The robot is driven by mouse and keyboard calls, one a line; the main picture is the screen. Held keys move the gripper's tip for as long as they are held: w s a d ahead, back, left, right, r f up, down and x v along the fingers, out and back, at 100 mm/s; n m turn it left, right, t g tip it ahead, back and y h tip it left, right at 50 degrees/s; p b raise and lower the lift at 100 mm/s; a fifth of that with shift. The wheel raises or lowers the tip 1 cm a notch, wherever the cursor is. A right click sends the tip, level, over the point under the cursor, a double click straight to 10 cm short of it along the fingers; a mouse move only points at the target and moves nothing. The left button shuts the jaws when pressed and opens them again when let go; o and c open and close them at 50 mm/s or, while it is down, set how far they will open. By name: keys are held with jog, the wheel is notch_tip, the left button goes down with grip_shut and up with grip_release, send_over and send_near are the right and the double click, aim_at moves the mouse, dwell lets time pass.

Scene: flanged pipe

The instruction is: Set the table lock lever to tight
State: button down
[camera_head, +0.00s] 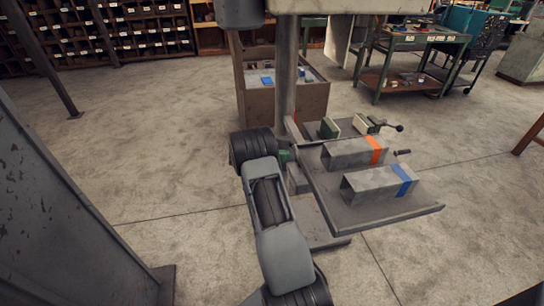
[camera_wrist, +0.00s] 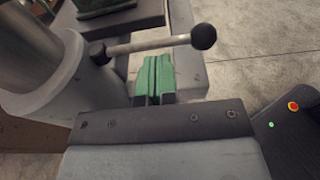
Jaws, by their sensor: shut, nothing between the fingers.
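The table lock lever (camera_wrist: 150,44) shows in the wrist view as a metal rod with a black ball knob (camera_wrist: 203,36) at its right end. Its left end meets a dark pivot on the collar around the grey column (camera_wrist: 28,50). The rod lies nearly level in the picture, with the knob end slightly higher. My gripper (camera_wrist: 154,66) has green fingers, shut with nothing between them. Its fingertips are just below the rod in the picture; I cannot tell whether they touch it. In the head view my arm blocks the lever.
The machine's table (camera_head: 405,211) carries a vise (camera_head: 345,126) and two square tubes, one with an orange band (camera_head: 376,150), one with a blue band (camera_head: 404,180). A wooden cabinet (camera_head: 310,103) stands behind the column. A grey metal panel (camera_head: 60,210) rises at left. Open floor lies between.

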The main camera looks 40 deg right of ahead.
jog(key=shift+x, duration=1.4)
